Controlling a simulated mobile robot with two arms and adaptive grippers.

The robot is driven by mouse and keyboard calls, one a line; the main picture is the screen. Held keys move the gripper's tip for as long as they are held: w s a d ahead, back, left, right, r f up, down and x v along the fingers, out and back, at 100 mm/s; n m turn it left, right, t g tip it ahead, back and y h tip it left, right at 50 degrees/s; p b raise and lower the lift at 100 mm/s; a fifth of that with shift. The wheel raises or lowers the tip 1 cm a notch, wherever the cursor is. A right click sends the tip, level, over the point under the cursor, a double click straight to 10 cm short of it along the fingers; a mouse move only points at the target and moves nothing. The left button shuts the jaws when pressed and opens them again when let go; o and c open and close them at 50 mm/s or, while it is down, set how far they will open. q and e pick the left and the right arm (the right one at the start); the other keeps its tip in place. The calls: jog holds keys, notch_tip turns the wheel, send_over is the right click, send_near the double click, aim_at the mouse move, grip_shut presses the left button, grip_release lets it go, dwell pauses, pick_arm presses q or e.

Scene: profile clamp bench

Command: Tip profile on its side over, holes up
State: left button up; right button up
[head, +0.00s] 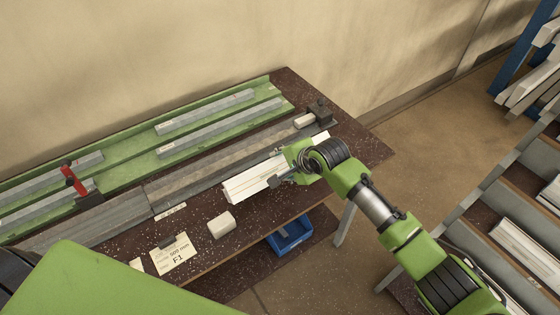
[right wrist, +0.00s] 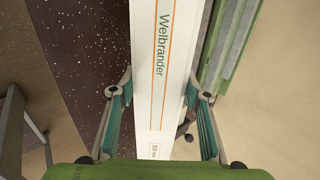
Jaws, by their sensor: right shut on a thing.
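The white profile (head: 246,184) is a long bar near the front right of the bench, with grooved lines along its visible side in the head view. My right gripper (head: 282,172) is shut on it near its right part. In the right wrist view the profile (right wrist: 160,65) runs between the two teal-padded fingers (right wrist: 160,115). Its face there is white with orange lines and the print "Welbrander"; no holes show on this face. Whether the profile touches the bench is hard to tell. My left gripper is not in view.
The dark speckled bench (head: 352,146) carries a grey rail (head: 185,185), a green tray (head: 110,148) with grey bars, a red clamp (head: 72,178), a dark end block (head: 320,109), a white block (head: 221,225) and a card (head: 174,255). A blue bin (head: 290,236) is below.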

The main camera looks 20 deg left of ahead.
jog(key=shift+s+d+f+t+y+b, duration=0.15)
jog(key=shift+d+f+t+y+b, duration=0.2)
jog(key=shift+b, duration=0.5)
jog(key=shift+a+f, duration=0.15)
jog(key=shift+f, duration=1.2)
jog(key=o, duration=1.6)
jog(key=shift+c, duration=0.2)
jog(key=shift+f, duration=0.15)
